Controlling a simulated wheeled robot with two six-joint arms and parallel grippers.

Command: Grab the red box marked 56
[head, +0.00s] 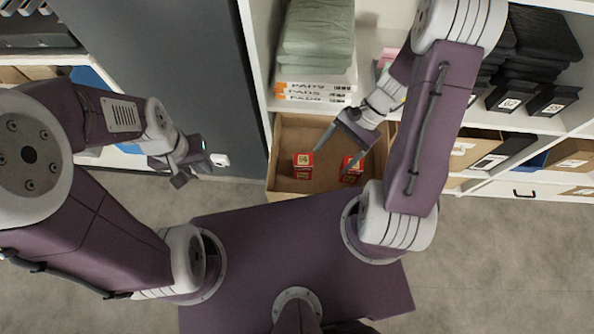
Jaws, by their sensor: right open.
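Two small red boxes with white markings lie in an open brown carton or drawer below the middle shelf. The left red box (303,166) is in plain sight; the right red box (351,176) is partly covered by a finger of my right gripper. The numbers on both are too small to read surely. My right gripper (332,161) is open above the carton, its fingers spread between and over the two boxes. I see nothing held in it. My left gripper (190,172) is off to the left, outside the carton, and its jaw opening is unclear.
The brown carton (284,184) has walls around the boxes. Above it a shelf holds green folded packs (316,40) and white labelled boxes (315,92). Black labelled boxes (552,100) stand on the right shelves. A grey panel (185,75) stands at left.

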